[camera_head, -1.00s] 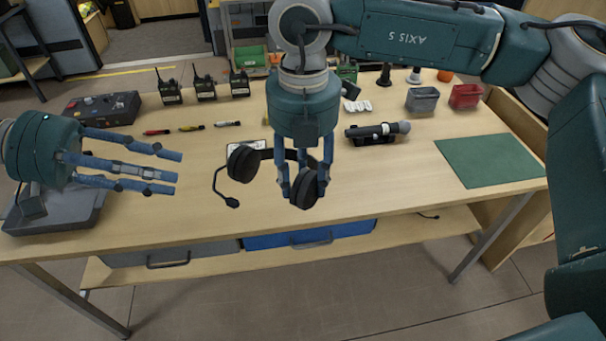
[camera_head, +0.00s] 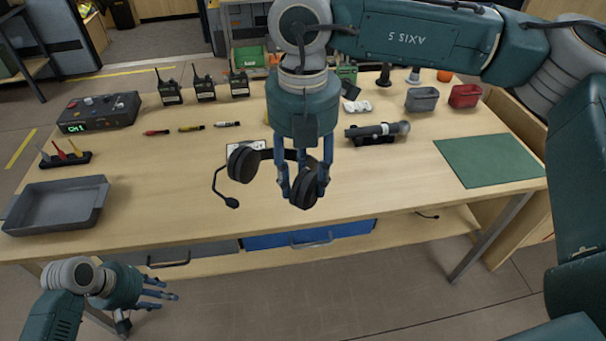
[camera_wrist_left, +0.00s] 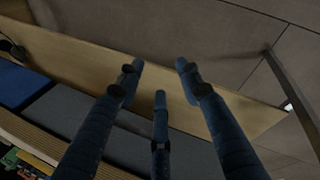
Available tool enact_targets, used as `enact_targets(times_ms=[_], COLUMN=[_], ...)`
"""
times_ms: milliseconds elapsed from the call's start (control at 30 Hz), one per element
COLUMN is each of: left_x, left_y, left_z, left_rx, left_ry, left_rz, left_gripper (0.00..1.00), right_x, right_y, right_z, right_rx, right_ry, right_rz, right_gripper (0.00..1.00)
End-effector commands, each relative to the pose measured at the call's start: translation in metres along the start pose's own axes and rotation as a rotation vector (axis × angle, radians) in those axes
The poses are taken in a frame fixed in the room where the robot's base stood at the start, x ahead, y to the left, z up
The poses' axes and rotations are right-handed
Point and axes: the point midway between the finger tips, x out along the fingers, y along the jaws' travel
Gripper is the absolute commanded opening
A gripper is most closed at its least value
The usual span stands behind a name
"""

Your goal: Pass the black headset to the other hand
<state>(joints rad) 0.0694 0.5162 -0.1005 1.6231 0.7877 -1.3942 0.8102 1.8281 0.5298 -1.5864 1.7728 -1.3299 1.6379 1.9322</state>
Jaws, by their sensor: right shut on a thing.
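The black headset (camera_head: 243,164) hangs in my right gripper (camera_head: 304,182). Its fingers are shut around the right ear cup, above the table's front part. The other ear cup and the boom microphone stick out to the left, apart from the tabletop as far as I can tell. My left gripper (camera_head: 165,292) is low at the bottom left, in front of and below the table edge, well away from the headset. In the left wrist view my left gripper (camera_wrist_left: 158,78) has its fingers spread, with nothing between them.
The wooden table (camera_head: 350,185) holds a grey tray (camera_head: 60,208) and a control box (camera_head: 98,112) at left. Several radios (camera_head: 204,87) stand at the back. The front middle is clear.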

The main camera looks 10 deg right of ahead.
Motion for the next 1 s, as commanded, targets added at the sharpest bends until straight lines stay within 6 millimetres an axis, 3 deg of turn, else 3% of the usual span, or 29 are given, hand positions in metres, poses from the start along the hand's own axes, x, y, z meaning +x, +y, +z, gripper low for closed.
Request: enact_targets(times_ms=[33, 100, 267, 500, 667, 800, 1000], left_x=[0.026, 0.056, 0.119, 0.193, 0.228, 0.249, 0.263], left_y=[-0.017, -0.041, -0.099, -0.189, -0.243, -0.28, -0.312], left_z=[0.003, 0.005, 0.023, 0.084, 0.144, 0.204, 0.276], left_rx=[0.003, 0.025, 0.107, 0.305, 0.477, 0.641, 0.833], left_ry=[0.008, 0.033, 0.077, 0.093, 0.068, 0.031, -0.021], left_rz=[-0.017, -0.042, -0.116, -0.236, -0.299, -0.329, -0.331], left_gripper=[0.36, 0.36, 0.36, 0.36, 0.36, 0.36, 0.36], right_x=[0.0, 0.0, 0.0, -0.001, -0.001, -0.001, -0.001], right_y=[0.0, 0.0, 0.0, 0.0, 0.0, 0.0, 0.0], right_z=[0.0, 0.0, 0.0, 0.0, 0.0, 0.0, 0.0], right_rx=[0.0, 0.0, 0.0, 0.0, 0.0, 0.0, 0.0], right_ry=[0.0, 0.0, 0.0, 0.0, 0.0, 0.0, 0.0], right_rz=[0.001, 0.001, 0.001, 0.001, 0.001, 0.001, 0.001], right_gripper=[0.0, 0.0, 0.0, 0.0, 0.0, 0.0, 0.0])
